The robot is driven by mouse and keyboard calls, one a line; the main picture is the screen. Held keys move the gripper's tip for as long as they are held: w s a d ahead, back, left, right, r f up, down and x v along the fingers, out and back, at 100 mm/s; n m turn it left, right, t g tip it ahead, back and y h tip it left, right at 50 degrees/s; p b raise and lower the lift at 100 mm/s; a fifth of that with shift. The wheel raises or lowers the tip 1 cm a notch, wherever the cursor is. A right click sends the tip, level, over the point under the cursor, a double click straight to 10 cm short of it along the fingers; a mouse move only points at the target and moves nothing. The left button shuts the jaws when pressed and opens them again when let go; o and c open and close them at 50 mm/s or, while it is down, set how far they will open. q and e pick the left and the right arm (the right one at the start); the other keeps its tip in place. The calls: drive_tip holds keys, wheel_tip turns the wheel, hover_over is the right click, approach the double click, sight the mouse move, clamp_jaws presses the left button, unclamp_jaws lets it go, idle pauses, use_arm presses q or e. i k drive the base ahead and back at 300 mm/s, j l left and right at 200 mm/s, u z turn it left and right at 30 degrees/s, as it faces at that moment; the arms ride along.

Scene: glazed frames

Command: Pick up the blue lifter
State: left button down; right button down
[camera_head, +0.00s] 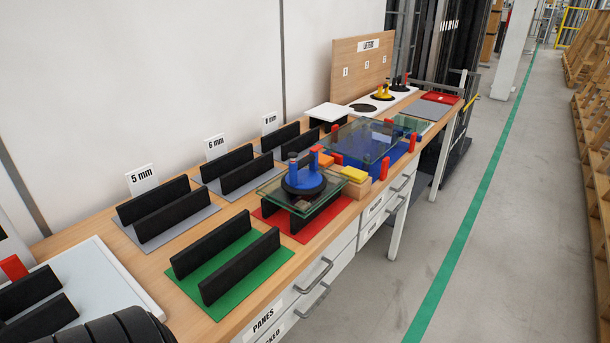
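The blue lifter (305,178) has a round black suction base, blue uprights and handle, and a small orange-red part at its top right. It stands upright on a small glass pane (332,187). The pane lies on black supports over a red mat (314,225) near the table's front edge. Neither of my grippers shows in the head view, and nothing is holding the lifter.
Green mat (221,308) with two black rails lies left of the lifter. Labelled rack rails stand behind. Yellow and wooden blocks (356,175) and a larger glass pane (368,138) over blue lie close right. Yellow lifter (383,92) stands by the lifter board (360,62).

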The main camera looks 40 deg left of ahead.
sight(300, 181)
drive_tip(key=u, duration=1.4)
